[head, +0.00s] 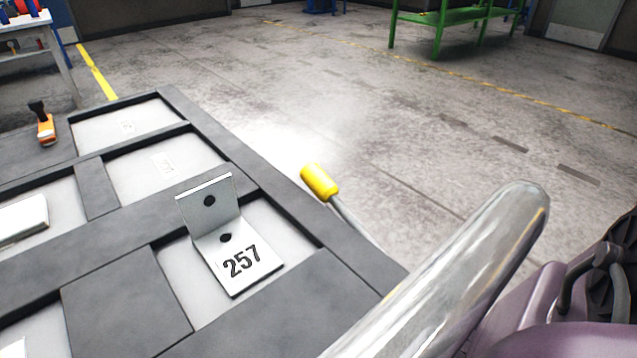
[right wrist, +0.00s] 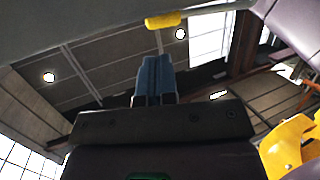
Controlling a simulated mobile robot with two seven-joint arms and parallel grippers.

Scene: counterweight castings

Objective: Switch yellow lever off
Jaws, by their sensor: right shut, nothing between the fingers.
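The yellow lever (head: 320,182) has a rounded yellow grip on a thin metal rod. In the head view it stands tilted to the upper left beside the right edge of the dark grey table, and the foot of its rod is hidden. In the right wrist view a yellow grip (right wrist: 163,20), apparently the same lever, shows just beyond my right gripper (right wrist: 155,60). The blue fingers are shut with nothing between them. A small gap seems to separate them from the grip; contact cannot be told. My left gripper is in neither view.
The dark table (head: 225,155) has pale recesses. A bent plate marked 257 (head: 240,258) sits in one. An orange tool (head: 46,128) lies at left. A shiny metal cylinder (head: 480,255) crosses the lower right. A green bench (head: 436,22) stands far back; open floor lies between.

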